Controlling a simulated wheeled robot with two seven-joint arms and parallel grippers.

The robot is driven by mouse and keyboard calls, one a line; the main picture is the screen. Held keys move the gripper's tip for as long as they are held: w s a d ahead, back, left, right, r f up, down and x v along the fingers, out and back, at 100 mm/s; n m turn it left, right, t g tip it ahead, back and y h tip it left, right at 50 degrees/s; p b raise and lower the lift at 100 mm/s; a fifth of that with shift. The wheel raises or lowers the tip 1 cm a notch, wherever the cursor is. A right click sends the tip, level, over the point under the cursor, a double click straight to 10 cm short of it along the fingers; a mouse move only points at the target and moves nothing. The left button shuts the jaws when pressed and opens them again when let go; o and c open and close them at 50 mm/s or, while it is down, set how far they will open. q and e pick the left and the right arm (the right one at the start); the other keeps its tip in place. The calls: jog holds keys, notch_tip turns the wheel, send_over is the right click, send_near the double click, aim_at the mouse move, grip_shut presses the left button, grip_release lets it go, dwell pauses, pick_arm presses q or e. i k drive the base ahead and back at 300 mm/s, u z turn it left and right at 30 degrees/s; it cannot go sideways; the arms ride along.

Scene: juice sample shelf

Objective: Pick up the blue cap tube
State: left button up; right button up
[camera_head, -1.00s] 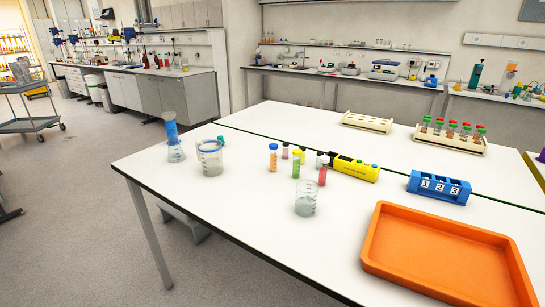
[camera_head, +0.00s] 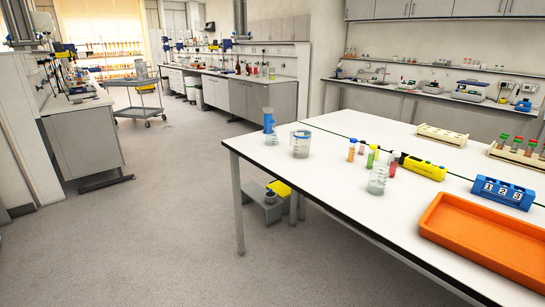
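A small orange tube (camera_head: 351,152) stands upright at the left end of a loose group of small tubes on the white table (camera_head: 330,177). Its cap looks dark or bluish, but it is small here. A green tube with a yellow cap (camera_head: 371,156) and a red tube (camera_head: 392,164) stand to its right. Neither of my grippers is in view.
Beakers (camera_head: 301,145) (camera_head: 377,181), a blue-topped cylinder (camera_head: 270,128), a yellow device (camera_head: 423,167), a blue numbered rack (camera_head: 503,193), an orange tray (camera_head: 490,240) and a cream rack (camera_head: 442,135) stand on the table. Grey floor (camera_head: 165,220) is clear at left.

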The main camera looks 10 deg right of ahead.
aim_at(353, 141)
jog(key=u, duration=0.25)
jog(key=k, duration=0.4)
jog(key=u, duration=0.4)
jog(key=i, duration=1.3)
jog(key=z, duration=1.05)
jog(key=i, duration=0.85)
jog(key=z, duration=0.9)
